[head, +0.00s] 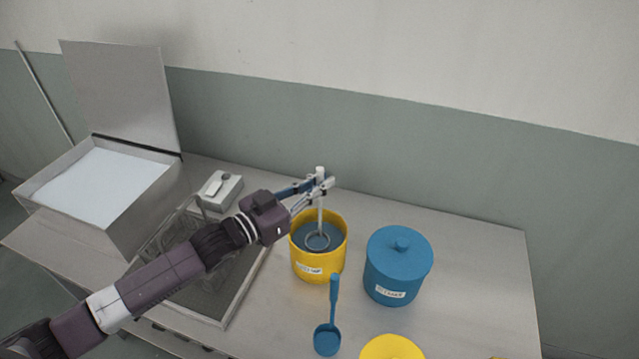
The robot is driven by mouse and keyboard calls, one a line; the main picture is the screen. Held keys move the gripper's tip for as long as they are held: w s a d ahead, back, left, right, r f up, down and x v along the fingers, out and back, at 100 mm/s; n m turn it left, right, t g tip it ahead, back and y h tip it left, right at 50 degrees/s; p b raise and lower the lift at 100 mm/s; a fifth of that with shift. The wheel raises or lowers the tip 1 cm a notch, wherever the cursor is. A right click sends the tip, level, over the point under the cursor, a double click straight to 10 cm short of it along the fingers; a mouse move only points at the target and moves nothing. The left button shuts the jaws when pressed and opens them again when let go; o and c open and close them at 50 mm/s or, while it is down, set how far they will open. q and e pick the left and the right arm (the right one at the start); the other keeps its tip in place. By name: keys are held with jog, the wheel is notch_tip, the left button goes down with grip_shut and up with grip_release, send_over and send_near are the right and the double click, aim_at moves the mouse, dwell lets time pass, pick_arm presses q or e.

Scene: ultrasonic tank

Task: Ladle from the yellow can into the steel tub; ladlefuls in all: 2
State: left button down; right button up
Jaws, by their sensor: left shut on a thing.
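The yellow can (334,262) stands open on the bench with dark blue-grey liquid in it and a label on its front. My left gripper (322,184) is above the can, shut on the upper part of a pale ladle (320,215). The ladle hangs upright, with its round bowl inside the can at about the liquid's surface; whether the bowl is filled I cannot tell. The steel tub (140,222) is at the far left, its lid (122,95) raised at the back, with pale liquid inside. My right gripper is not in view.
A blue lidded can (398,268) stands right of the yellow can. A blue ladle (328,338) lies in front. A yellow lid (392,348) shows at the bottom edge. A wire basket on a tray (237,300) lies under my left arm. A small grey box (225,194) stands behind.

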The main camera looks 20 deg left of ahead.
pick_arm(q)
notch_tip(320, 180, up, 13)
jog(key=p, duration=1.1)
jog(key=shift+a, duration=0.1)
